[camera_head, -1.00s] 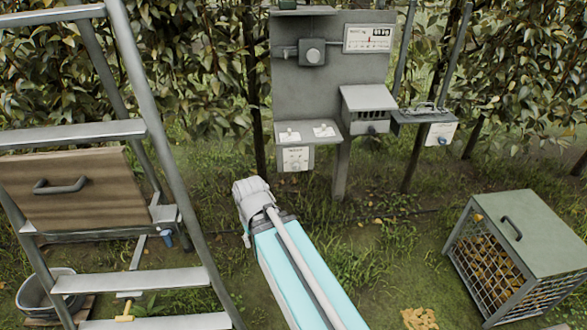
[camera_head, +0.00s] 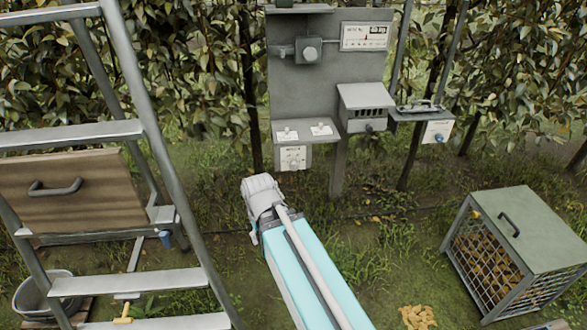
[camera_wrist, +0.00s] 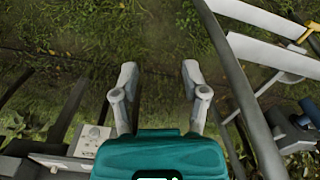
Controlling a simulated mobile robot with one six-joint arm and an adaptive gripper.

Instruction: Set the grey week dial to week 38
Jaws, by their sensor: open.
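A grey round knob on a square mount (camera_head: 308,52), which looks like the week dial, sits on the upper part of a grey upright board (camera_head: 290,92). To its right is a white scale plate (camera_head: 366,37) with a small red mark and dark figures, too small to read. My gripper shows in the wrist view (camera_wrist: 159,76), with its two fingers apart and nothing between them, above grass. In the head view my arm's end is below and left of the knob, well apart from it, and the fingers are hidden.
A metal ladder (camera_head: 165,135) stands at the left, with a brown panel (camera_head: 65,190) by it. A shelf with switches (camera_head: 305,131), a slotted box (camera_head: 372,97) and a small side tray (camera_head: 415,114) surround the board's lower part. A wire crate (camera_head: 530,235) stands right. Grass lies between.

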